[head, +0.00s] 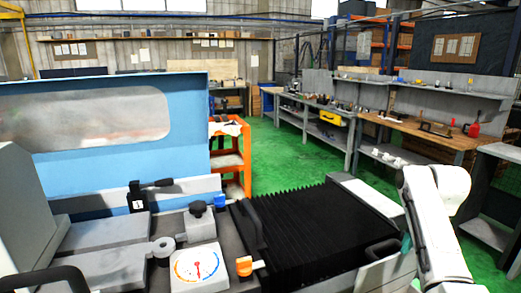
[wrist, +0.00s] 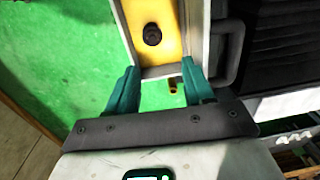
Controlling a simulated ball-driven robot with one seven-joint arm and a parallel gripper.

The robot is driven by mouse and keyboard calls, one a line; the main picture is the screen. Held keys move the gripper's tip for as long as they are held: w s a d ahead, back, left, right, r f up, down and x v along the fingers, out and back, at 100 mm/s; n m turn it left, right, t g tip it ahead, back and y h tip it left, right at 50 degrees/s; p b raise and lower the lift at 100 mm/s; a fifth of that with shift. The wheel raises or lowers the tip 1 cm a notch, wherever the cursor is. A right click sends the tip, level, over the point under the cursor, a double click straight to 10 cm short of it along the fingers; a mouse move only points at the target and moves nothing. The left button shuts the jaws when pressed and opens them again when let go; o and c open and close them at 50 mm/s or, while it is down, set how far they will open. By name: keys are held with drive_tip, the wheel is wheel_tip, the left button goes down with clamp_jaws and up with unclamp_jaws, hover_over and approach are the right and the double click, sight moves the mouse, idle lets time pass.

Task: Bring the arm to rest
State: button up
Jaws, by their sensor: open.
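My gripper (wrist: 159,67) shows in the wrist view with two teal fingers spread apart. Nothing is clamped between them. Beyond the fingertips is a yellow panel (wrist: 168,50) with a black knob (wrist: 152,34), set in a pale frame; I cannot tell how far it is from the fingers. In the head view my white arm (head: 434,225) is bent at the lower right, in front of the machine's right end. The gripper itself is mostly hidden there; only a small teal patch shows beside the arm.
The grinder's black bellows cover (head: 315,235) lies left of my arm. A dial (head: 196,266), an orange knob (head: 244,266) and a blue guard (head: 190,100) are further left. An orange cart (head: 230,155) stands behind. Workbenches (head: 425,132) line the right; green floor (head: 275,165) lies open between.

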drive_tip(key=s+a+f+n, duration=0.3)
drive_tip(key=s+a+f, duration=0.1)
drive_tip(key=s+f, duration=0.5)
drive_tip(key=s+a+f+n, duration=0.3)
drive_tip(key=s+a+f, duration=0.1)
drive_tip(key=s+f, duration=0.5)
drive_tip(key=s+a+f+n, duration=0.1)
drive_tip(key=s+a+n, duration=0.1)
drive_tip(key=s, duration=1.1)
drive_tip(key=s+a+f+n, duration=0.1)
drive_tip(key=s+n, duration=0.4)
drive_tip(key=s, duration=0.8)
drive_tip(key=shift+a+f+n, duration=0.3)
drive_tip(key=shift+a+f, duration=0.1)
drive_tip(key=shift+a, duration=0.1)
